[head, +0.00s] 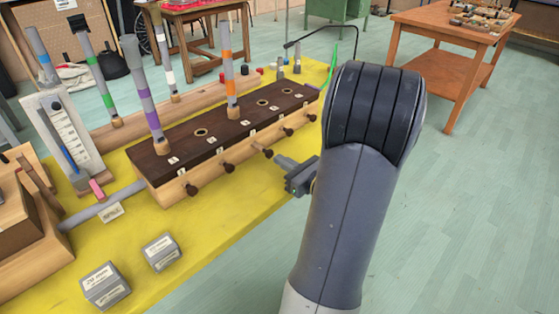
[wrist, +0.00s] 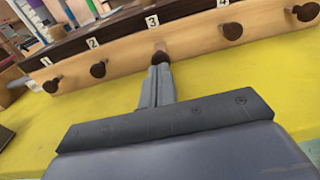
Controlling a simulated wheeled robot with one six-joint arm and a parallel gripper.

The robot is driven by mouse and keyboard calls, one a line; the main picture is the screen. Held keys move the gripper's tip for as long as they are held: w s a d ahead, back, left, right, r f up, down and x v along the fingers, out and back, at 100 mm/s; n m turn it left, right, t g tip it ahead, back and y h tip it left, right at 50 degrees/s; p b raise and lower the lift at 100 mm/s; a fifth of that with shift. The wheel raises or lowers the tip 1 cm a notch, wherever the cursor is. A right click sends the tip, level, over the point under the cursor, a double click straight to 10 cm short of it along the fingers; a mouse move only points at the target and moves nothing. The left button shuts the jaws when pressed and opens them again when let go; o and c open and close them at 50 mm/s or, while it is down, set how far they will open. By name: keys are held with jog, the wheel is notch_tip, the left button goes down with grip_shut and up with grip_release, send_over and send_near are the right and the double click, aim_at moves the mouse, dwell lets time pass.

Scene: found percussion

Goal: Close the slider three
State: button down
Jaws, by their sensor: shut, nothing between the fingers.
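Slider three is a dark round knob on a pale stem, below the label 3 on the front of the long wooden box. It shows in the head view (head: 267,153) and in the wrist view (wrist: 160,57), where my fingers partly cover it. In the head view it sticks out farther than its neighbours. My gripper (head: 278,160) is shut and empty, its fingertips right in front of the knob. In the wrist view the closed fingertips (wrist: 159,70) line up with the knob; whether they touch it I cannot tell.
Knob two (wrist: 98,70) and knob four (wrist: 231,31) flank it. Pipes with purple (head: 148,105) and orange (head: 229,70) bands stand in the box top. Grey blocks (head: 105,286) lie on the yellow table (head: 215,235).

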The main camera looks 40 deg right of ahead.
aim_at(271, 153)
jog(key=shift+w+f, duration=0.1)
jog(key=shift+w, duration=0.75)
jog(key=w, duration=0.2)
jog(key=shift+w+a, duration=0.2)
jog(key=shift+w, duration=0.1)
jog(key=shift+w+b, duration=0.3)
jog(key=shift+w, duration=0.15)
